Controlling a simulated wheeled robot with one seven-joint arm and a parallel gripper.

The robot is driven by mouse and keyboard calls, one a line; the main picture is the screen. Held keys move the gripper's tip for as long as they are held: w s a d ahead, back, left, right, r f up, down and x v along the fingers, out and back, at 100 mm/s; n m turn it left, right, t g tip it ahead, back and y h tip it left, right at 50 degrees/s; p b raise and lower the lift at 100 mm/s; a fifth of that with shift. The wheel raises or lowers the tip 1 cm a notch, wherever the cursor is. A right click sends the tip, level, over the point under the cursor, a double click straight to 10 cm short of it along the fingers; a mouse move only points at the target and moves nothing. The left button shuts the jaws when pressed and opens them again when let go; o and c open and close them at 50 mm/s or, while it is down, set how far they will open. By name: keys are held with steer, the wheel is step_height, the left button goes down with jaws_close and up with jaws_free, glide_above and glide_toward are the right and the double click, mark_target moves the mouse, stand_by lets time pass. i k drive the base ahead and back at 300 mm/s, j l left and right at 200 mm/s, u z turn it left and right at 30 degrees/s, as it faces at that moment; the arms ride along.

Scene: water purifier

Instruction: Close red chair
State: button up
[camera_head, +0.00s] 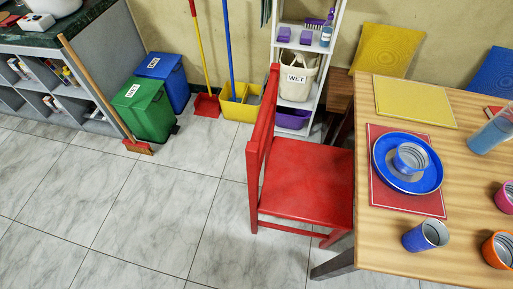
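The red chair (306,181) stands upright at the left side of the wooden table (388,262). Its backrest (262,130) is on the left, away from the table, and its seat faces right. The seat's right edge meets the table's left edge in the picture; whether part of it lies under the tabletop I cannot tell. A clear gap shows between backrest and table edge. My gripper is not in view.
Green (146,108) and blue (164,78) bins and a leaning broom (95,92) stand at the back left. A white shelf (333,62) stands behind the chair. Dishes, including a blue plate (387,172), sit on the table. The tiled floor (130,215) left of the chair is free.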

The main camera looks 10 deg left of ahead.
mark_target(307, 182)
steer(key=j, duration=1.6)
steer(key=k+j+u, duration=0.1)
steer(key=u, duration=0.95)
steer(key=k+j, duration=0.05)
